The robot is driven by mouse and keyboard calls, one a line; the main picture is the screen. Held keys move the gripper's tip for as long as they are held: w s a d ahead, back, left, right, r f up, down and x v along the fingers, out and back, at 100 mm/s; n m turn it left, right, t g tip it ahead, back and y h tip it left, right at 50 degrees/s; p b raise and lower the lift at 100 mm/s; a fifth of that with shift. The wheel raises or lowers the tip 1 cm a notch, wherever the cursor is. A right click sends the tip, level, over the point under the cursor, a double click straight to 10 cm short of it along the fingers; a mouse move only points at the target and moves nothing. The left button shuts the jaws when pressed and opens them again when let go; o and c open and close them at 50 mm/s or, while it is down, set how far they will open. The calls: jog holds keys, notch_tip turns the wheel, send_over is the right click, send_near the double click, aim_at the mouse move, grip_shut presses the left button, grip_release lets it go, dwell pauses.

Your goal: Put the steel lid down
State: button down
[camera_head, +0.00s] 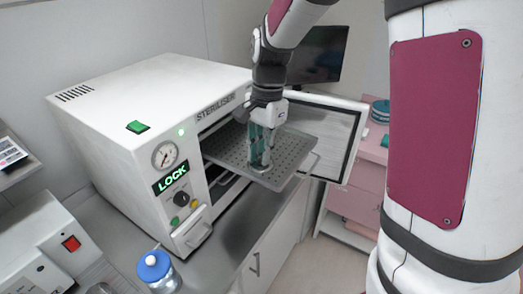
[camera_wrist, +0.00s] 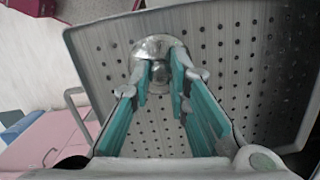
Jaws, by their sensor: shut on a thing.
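The steel lid (camera_wrist: 158,45) is a small shiny round piece with a knob, seen between my fingertips in the wrist view. My gripper (camera_wrist: 160,78) has teal-padded fingers and is shut on the lid's knob. In the head view my gripper (camera_head: 260,160) points down over the perforated tray (camera_head: 225,146), and the lid (camera_head: 259,169) shows small at the fingertips, near the tray's front edge. The lid is at or just above the tray surface; I cannot tell whether it touches. The tray also fills much of the wrist view (camera_wrist: 105,60).
The tray sticks out of the white steriliser (camera_head: 150,110), whose door (camera_head: 325,130) stands open on the right. A blue-capped jar (camera_head: 157,272) stands on the counter at the front. A pink cabinet (camera_head: 355,207) is behind the door. Bare tray surface surrounds the lid.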

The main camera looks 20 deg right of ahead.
jog(key=shift+f, duration=0.15)
jog(key=c, duration=1.5)
grip_release()
notch_tip(320, 180, up, 12)
jog(key=d+f+b, duration=0.1)
jog(key=b, duration=0.1)
jog(key=shift+s+a+r+n+t+h, duration=0.15)
jog(key=shift+s+n+t, duration=0.9)
jog(key=shift+s+n, duration=1.5)
jog(key=shift+s+a+n+t+h, duration=0.3)
jog(key=shift+s+n+t, duration=1.05)
jog(key=shift+s, duration=1.95)
jog(key=shift+s+a+r+n+t+h, duration=0.15)
jog(key=shift+s+n+t, duration=0.55)
jog(key=shift+s+n, duration=2)
jog(key=shift+s+f, duration=0.1)
jog(key=shift+s, duration=0.1)
